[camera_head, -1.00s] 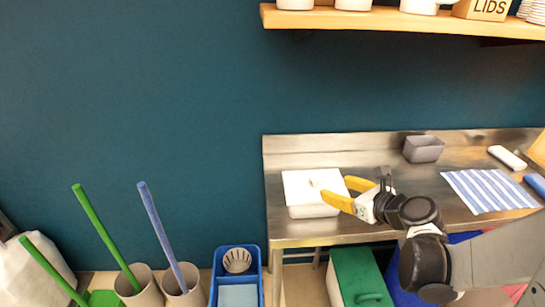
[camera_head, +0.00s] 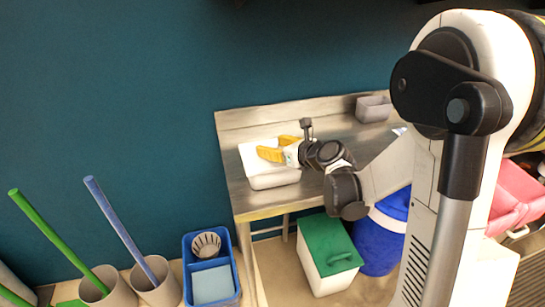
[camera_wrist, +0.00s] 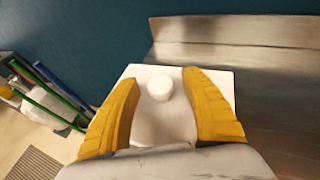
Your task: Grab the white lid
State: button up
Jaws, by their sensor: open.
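The white lid (camera_head: 251,157) lies on a white container (camera_head: 273,182) at the left end of the steel table. In the wrist view the lid (camera_wrist: 160,120) is a flat square with a round white knob (camera_wrist: 159,89) near its middle. My gripper (camera_head: 268,146) is over the lid, its two yellow fingers spread apart. In the wrist view my gripper (camera_wrist: 161,76) has one finger on each side of the knob, with gaps on both sides. Nothing is held. The fingers hide parts of the lid's sides. I cannot tell whether they touch it.
A grey bin (camera_head: 373,108) stands at the table's back right. The steel table (camera_wrist: 270,100) is clear to the right of the lid. A green-lidded bin (camera_head: 330,250) and a blue bin (camera_head: 382,240) stand below. A blue caddy (camera_head: 208,270) is at the lower left.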

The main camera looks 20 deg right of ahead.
grip_shut()
jog(key=shift+r, duration=0.15)
